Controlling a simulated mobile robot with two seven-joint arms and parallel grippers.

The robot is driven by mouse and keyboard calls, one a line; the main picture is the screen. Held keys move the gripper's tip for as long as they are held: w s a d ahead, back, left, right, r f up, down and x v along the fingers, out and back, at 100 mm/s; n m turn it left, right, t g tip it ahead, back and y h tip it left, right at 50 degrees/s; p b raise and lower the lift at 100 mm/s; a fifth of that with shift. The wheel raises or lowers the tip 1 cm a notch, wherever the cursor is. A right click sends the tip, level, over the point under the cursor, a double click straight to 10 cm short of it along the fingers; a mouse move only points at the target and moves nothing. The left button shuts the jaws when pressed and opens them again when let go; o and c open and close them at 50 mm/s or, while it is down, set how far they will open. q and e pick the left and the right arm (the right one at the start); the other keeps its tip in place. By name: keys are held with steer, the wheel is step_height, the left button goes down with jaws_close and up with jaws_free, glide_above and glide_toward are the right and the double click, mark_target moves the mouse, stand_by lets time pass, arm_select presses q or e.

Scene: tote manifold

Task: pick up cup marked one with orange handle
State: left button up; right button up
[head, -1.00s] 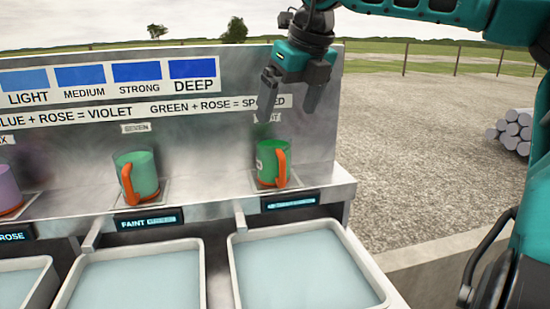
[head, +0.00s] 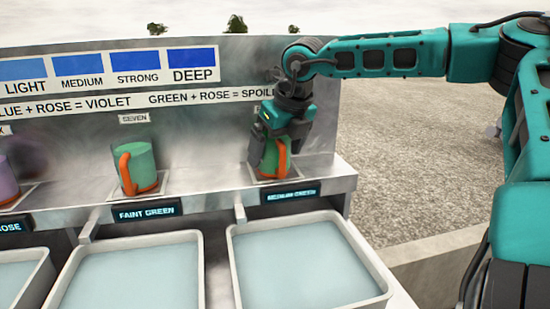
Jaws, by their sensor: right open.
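A green cup with an orange handle (head: 270,163) stands upright on a small pad on the steel shelf, above the MEDIUM GREEN display. My right gripper (head: 276,142) comes down over it from above, fingers open and beside its upper part, partly covering it. I cannot tell whether they touch the cup. Any mark on its front is hidden. A second green cup with an orange handle (head: 137,168) stands to the left under the SEVEN label, above the FAINT GREEN display. My left gripper is not in view.
A purple cup (head: 7,183) is cut off at the left edge. White-rimmed trays of pale liquid (head: 232,268) stand in front of the shelf. The steel back panel (head: 210,140) rises close behind the cups. Open gravel lies to the right.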

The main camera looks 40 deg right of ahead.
steer(key=c, duration=1)
